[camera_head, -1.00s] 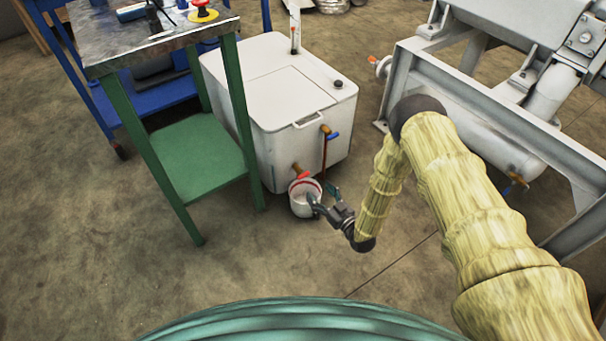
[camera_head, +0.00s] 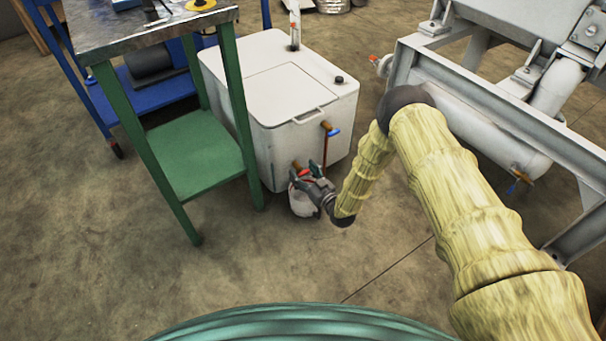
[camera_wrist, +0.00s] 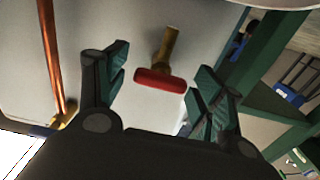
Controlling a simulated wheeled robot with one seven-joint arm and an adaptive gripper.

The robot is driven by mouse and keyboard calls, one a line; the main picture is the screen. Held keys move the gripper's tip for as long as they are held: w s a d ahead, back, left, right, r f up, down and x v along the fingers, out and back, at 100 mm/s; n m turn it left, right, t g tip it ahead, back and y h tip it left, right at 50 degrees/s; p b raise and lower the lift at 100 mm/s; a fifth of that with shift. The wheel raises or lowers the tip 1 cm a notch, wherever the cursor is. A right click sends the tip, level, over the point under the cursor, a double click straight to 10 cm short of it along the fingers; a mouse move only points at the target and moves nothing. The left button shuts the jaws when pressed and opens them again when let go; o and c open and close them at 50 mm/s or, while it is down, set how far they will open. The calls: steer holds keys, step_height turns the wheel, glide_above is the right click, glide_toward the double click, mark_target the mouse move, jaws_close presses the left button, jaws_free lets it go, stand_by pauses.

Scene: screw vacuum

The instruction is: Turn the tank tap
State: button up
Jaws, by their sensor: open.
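The white tank (camera_head: 283,85) stands on the floor. Its low tap has a red handle (camera_head: 305,172) on a brass stem (camera_head: 296,164). In the wrist view the red handle (camera_wrist: 160,80) sits between and just beyond my fingertips, with the brass stem (camera_wrist: 169,43) behind it. My gripper (camera_head: 307,170) is open at the tap, one finger on each side of the handle; in the wrist view the fingers (camera_wrist: 158,92) stand apart and I see no contact.
A second tap with a blue handle (camera_head: 333,132) and a copper pipe (camera_head: 325,155) are on the tank's right side. A green-legged table (camera_head: 198,150) stands close on the left. A grey metal frame (camera_head: 480,110) is at right. The foreground floor is clear.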

steer(key=c, duration=1)
steer(key=shift+s+n+p, duration=0.1)
steer(key=shift+n+p, duration=0.2)
steer(key=shift+a+r+n+p, duration=0.1)
steer(key=shift+n+p, duration=0.4)
steer(key=shift+n, duration=0.4)
steer(key=shift+n+p, duration=0.6)
steer(key=shift+n, duration=1)
steer(key=shift+c, duration=0.2)
steer(key=shift+s, duration=0.1)
steer(key=shift+f, duration=0.2)
steer(key=o, duration=1)
